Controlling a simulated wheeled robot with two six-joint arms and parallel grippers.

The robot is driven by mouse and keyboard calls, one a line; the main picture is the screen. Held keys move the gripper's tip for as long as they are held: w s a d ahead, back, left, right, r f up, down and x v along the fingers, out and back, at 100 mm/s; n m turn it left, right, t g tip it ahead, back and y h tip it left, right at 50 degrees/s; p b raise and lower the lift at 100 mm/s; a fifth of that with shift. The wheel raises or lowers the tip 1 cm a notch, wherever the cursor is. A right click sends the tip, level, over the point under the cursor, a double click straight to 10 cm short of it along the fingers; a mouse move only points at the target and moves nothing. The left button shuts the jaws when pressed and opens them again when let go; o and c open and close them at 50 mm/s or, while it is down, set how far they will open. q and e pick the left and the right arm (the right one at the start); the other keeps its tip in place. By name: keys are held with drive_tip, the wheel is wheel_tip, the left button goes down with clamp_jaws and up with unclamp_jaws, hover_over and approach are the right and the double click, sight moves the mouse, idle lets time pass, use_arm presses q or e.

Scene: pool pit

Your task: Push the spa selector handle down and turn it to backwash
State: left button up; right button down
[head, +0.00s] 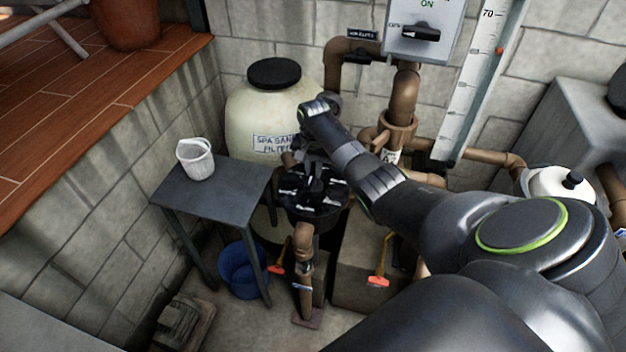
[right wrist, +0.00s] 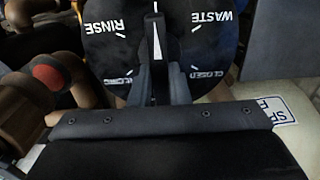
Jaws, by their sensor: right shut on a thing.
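The black selector valve (head: 316,190) sits on brown piping in front of the spa sand filter (head: 250,115). In the right wrist view its round dial (right wrist: 205,40) shows the words RINSE, WASTE and CLOSED; another label at the lower left is too unclear to read. My right gripper (head: 303,160) reaches down over the valve. In the wrist view its fingers (right wrist: 158,88) are shut on the dark selector handle (right wrist: 154,28), which lies between RINSE and WASTE. The backwash mark is not readable here. My left gripper is not in view.
A grey table (head: 220,200) with a white cup (head: 196,158) stands left of the valve. A blue bucket (head: 240,272) is on the floor below it. Brown pipes (head: 405,95) rise behind my right arm. Orange-handled levers (head: 378,281) hang lower down.

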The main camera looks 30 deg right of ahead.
drive_tip(key=shift+f+b, duration=0.35)
drive_tip(key=shift+f, duration=0.25)
drive_tip(key=shift+r+n+p, duration=0.15)
drive_tip(key=shift+n+p, duration=0.15)
drive_tip(key=shift+n, duration=0.5)
drive_tip(key=n, duration=0.4)
drive_tip(key=shift+p, duration=0.35)
drive_tip(key=n, duration=0.6)
drive_tip(key=shift+s+n, duration=0.1)
drive_tip(key=shift+n, duration=0.2)
drive_tip(key=c, duration=1.2)
unclamp_jaws()
drive_tip(key=shift+c, duration=0.2)
drive_tip(key=shift+r+p, duration=0.1)
drive_tip(key=shift+p, duration=0.3)
